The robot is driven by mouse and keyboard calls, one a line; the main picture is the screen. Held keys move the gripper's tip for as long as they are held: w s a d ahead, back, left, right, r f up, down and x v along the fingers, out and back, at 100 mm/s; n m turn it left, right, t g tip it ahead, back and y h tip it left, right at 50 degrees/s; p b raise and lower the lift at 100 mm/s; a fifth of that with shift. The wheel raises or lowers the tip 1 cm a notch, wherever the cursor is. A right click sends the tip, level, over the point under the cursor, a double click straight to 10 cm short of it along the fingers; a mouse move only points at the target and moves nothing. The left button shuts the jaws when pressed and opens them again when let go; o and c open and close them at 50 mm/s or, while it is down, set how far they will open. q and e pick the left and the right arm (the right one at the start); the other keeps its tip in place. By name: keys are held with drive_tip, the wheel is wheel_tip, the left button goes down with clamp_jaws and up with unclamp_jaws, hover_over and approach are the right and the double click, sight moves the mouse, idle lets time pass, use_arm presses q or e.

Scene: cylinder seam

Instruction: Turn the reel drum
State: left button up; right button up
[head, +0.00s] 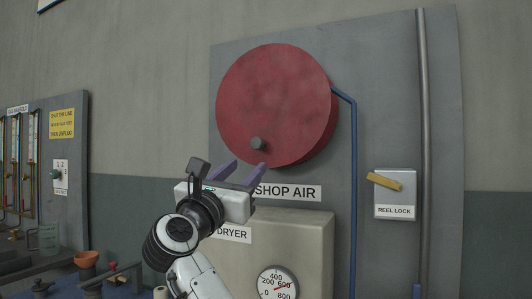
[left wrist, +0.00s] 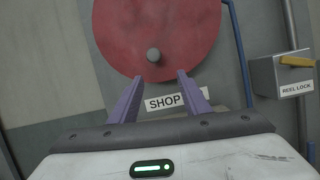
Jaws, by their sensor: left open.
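The red reel drum (head: 272,95) is mounted on a grey wall panel, with a short grey knob (head: 257,143) low on its face. In the left wrist view the drum (left wrist: 155,25) fills the top middle, and its knob (left wrist: 153,55) lies beyond and between my fingertips. My left gripper (head: 240,172) is open and empty, just below the knob in the head view and apart from it. Its purple fingers (left wrist: 153,90) point toward the drum. The reel lock (head: 395,195) is a grey box with a yellow lever (head: 384,181). My right gripper is out of view.
A beige dryer (head: 300,235) with a round gauge (head: 277,283) stands below the drum. A blue hose (head: 354,180) runs down from the drum's right side. A grey pipe (head: 424,140) stands at the far right. A cluttered bench is at lower left.

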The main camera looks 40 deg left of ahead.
sight(255, 145)
use_arm(q)
drive_tip(key=w+a+r, duration=0.1)
drive_tip(key=w+r, duration=0.1)
drive_tip(key=w+a+r+n+p, duration=0.1)
drive_tip(key=w+r, duration=0.1)
drive_tip(key=w, duration=0.1)
drive_tip(key=w+a+r+n, duration=0.1)
drive_tip(key=w+r, duration=0.1)
drive_tip(key=w, duration=0.1)
drive_tip(key=shift+a+p, duration=0.4)
clamp_jaws()
